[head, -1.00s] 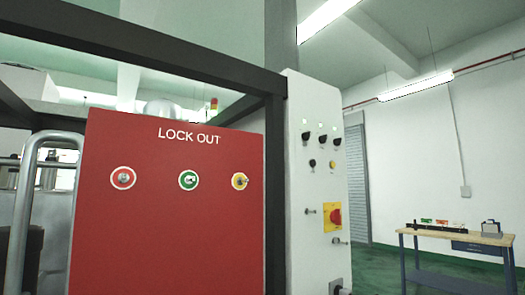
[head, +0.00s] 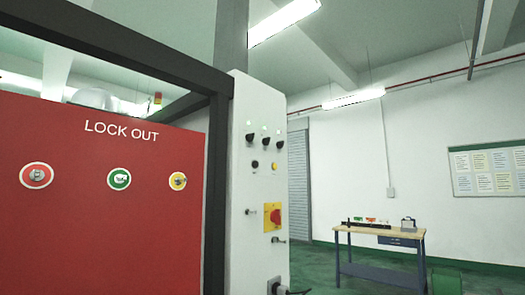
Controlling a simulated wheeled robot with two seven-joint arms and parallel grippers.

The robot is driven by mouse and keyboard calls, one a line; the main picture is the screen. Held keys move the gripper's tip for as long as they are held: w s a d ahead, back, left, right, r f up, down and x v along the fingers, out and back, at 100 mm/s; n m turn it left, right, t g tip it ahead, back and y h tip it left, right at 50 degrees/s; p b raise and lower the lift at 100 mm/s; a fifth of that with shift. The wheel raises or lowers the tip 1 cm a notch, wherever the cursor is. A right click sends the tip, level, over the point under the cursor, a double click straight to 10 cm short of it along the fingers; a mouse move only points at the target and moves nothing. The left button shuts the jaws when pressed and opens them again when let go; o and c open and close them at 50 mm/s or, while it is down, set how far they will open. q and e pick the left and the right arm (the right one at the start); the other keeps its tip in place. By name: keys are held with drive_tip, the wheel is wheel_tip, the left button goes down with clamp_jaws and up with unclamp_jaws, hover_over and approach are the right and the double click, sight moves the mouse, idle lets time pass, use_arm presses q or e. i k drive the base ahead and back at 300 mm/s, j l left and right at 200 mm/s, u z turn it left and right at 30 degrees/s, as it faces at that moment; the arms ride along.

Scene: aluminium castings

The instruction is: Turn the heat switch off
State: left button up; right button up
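A pale control panel (head: 259,190) stands right of the red board, on the side of a dark frame. I cannot read any labels, so I cannot tell which is the heat switch. Below are a black button (head: 255,164) and a yellow one (head: 274,166). A red rotary switch (head: 273,216) sits on a yellow plate. Neither of my grippers is in view.
A red LOCK OUT board (head: 95,215) with red, green and yellow key locks fills the left. A dark frame post (head: 217,190) stands beside the panel. A workbench (head: 379,236) stands at the back right. Green floor shows between.

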sight(280, 145)
drive_tip(key=i+l+u, duration=0.1)
drive_tip(key=i+l, duration=0.3)
drive_tip(key=l, duration=0.2)
drive_tip(key=i+l+u, duration=0.25)
drive_tip(key=l, duration=0.35)
drive_tip(key=i+l, duration=0.3)
drive_tip(key=i+l+u, duration=0.15)
drive_tip(key=l, duration=0.2)
drive_tip(key=i+l, duration=0.15)
drive_tip(key=l, duration=0.2)
drive_tip(key=i+l+u, duration=0.15)
drive_tip(key=l, duration=0.2)
